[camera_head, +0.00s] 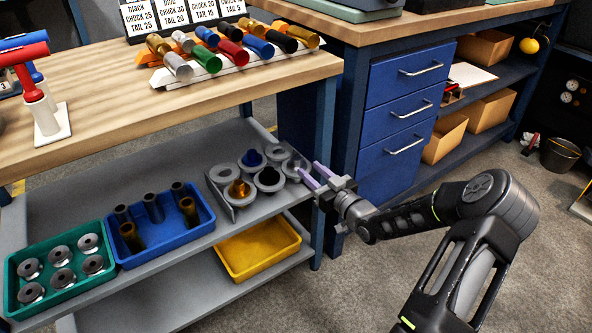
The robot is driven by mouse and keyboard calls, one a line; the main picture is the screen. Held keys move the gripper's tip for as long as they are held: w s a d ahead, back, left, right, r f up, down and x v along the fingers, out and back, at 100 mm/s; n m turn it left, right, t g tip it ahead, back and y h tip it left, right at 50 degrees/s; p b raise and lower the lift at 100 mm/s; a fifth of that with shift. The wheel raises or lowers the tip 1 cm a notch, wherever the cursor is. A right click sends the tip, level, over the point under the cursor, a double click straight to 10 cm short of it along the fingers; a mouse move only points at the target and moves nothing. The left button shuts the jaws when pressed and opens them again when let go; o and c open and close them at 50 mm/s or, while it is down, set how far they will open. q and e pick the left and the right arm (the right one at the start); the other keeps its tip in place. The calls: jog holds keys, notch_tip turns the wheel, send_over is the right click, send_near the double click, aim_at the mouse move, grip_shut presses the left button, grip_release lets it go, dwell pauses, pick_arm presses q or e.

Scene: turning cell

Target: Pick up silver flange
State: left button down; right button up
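My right gripper (313,174), with purple fingers, reaches in from the right at the lower shelf. Its two fingers are apart with no object visible between them. The fingertips are close to the right end of a grey holder (223,204) with round seats; I cannot tell whether they touch it. A silver-grey ring (296,168), possibly a flange, is in the holder nearest the fingers. Blue (252,158) and gold (239,189) parts sit in other seats. Several silver flange-like discs (61,255) lie in a green tray (46,303) at the lower left. My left gripper is out of view.
A blue tray (170,251) with upright dark and brass cylinders stands left of the holder. A yellow bin (258,250) is on the shelf below. The wooden tabletop (110,120) overhangs the shelf. A table leg (322,140) and blue drawers (400,110) are close behind my gripper.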

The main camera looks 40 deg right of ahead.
aim_at(299, 162)
jog(key=shift+w+b, duration=0.35)
jog(key=shift+w, duration=0.9)
jog(key=shift+w, duration=0.1)
jog(key=w+b, duration=0.1)
jog(key=w, duration=0.3)
jog(key=shift+f+b, duration=0.15)
jog(key=shift+b, duration=0.15)
jog(key=shift+w+d, duration=0.1)
jog(key=shift+w, duration=0.45)
jog(key=shift+c, duration=0.4)
grip_shut()
